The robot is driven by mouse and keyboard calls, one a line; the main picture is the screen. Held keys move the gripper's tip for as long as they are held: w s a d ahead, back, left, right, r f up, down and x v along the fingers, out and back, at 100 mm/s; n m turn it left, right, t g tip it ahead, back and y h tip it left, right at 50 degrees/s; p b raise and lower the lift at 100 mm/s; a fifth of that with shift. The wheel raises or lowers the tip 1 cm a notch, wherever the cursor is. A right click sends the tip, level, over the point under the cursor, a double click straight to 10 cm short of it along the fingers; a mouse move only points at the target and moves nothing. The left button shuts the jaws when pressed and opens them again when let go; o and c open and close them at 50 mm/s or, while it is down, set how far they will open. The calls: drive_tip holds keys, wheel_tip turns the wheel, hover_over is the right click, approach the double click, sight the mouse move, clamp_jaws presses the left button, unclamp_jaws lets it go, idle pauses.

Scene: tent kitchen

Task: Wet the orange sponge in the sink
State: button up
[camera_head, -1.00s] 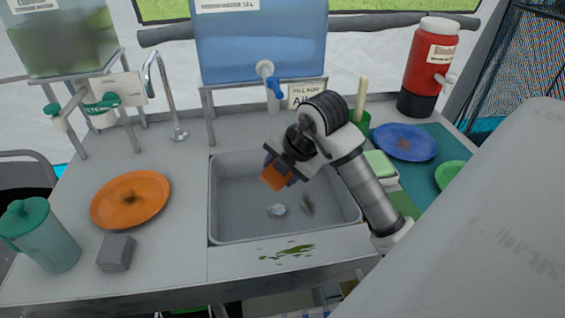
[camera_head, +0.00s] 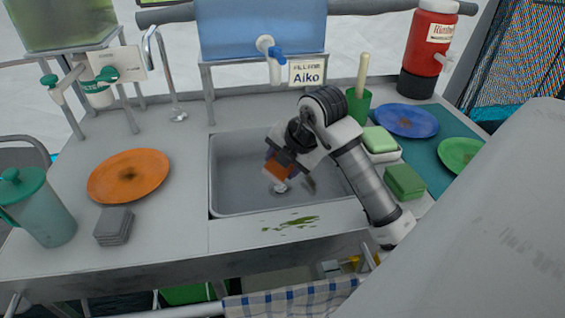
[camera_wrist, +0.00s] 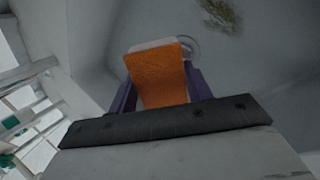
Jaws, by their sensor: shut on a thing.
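The orange sponge (camera_head: 278,169) is held by my gripper (camera_head: 283,163) above the grey sink basin (camera_head: 232,190). In the wrist view the orange sponge (camera_wrist: 159,75) sits between the two purple fingers of my gripper (camera_wrist: 160,90), with a pale layer at its far end. The fingers are shut on it. I cannot see water running. The drain (camera_wrist: 189,46) shows just beyond the sponge.
A dark smudge (camera_wrist: 222,14) lies on the basin floor. Left are an orange plate (camera_head: 129,176), a grey stack (camera_head: 114,226) and a teal pitcher (camera_head: 40,208). Right are a green sponge (camera_head: 379,139) on a white holder, a green block (camera_head: 404,182) and a blue plate (camera_head: 405,120).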

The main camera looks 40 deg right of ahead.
drive_tip(key=shift+r+p, duration=2.4)
drive_tip(key=shift+r, duration=2.05)
